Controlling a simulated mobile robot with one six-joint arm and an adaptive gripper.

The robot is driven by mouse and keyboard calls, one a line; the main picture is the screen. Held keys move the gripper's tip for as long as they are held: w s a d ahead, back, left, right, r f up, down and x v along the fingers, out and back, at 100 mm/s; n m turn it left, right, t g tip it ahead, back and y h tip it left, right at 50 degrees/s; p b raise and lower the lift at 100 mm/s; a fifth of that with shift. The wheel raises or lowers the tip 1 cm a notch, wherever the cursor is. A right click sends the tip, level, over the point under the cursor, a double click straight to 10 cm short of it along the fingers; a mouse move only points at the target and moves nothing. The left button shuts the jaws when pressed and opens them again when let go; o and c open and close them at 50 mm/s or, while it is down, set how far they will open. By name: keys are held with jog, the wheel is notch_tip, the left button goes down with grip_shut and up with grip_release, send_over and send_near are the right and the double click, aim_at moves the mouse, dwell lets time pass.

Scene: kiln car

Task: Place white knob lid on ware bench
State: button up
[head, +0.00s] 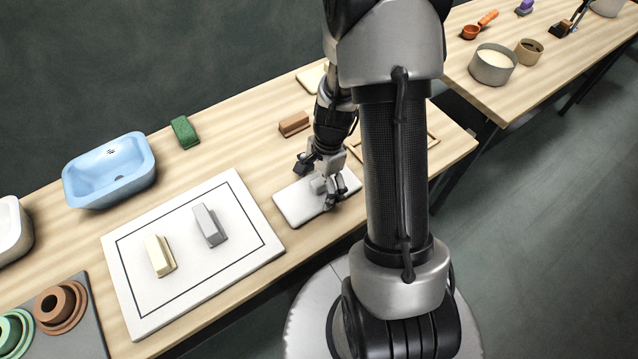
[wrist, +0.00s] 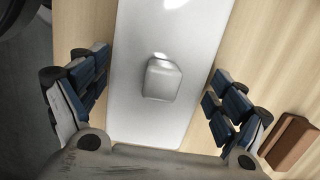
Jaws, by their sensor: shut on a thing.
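The white knob lid (head: 296,207) is a long flat white slab at the near edge of the wooden ware bench (head: 258,150), right of the framed white board. In the wrist view, the lid (wrist: 140,112) runs up the middle, with its squarish knob (wrist: 162,79) at the centre. My gripper (head: 327,186) is over the lid, and part of it hides the knob in the head view.
The white board (head: 130,262) carries a cream block (head: 160,256) and a grey block (head: 209,226). A brown block (head: 293,124) lies behind the lid. A green block (head: 185,132) and a blue basin (head: 109,171) stand further left. A second table (head: 503,101) is at right.

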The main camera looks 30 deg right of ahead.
jog(key=o, duration=1.6)
jog(key=shift+c, duration=0.2)
notch_tip(320, 180, up, 12)
jog(key=d+p, duration=0.2)
jog(key=p, duration=0.3)
jog(key=s+a+r+n+t+h, duration=0.1)
jog(key=a+r+n, duration=0.25)
jog(key=r, duration=0.25)
jog(key=s+a+r+n+t, duration=0.1)
jog(key=a+r+n, duration=0.25)
jog(key=r, duration=0.35)
jog(key=s+a+r+n+t, duration=0.2)
jog(key=s+a+r+n, duration=0.3)
jog(key=s+r+n, duration=0.4)
jog(key=s+n, duration=0.1)
jog(key=s, duration=0.1)
jog(key=shift+s+a+n+t+h, duration=0.3)
jog(key=shift+a+h, duration=0.05)
jog(key=shift+h, duration=0.05)
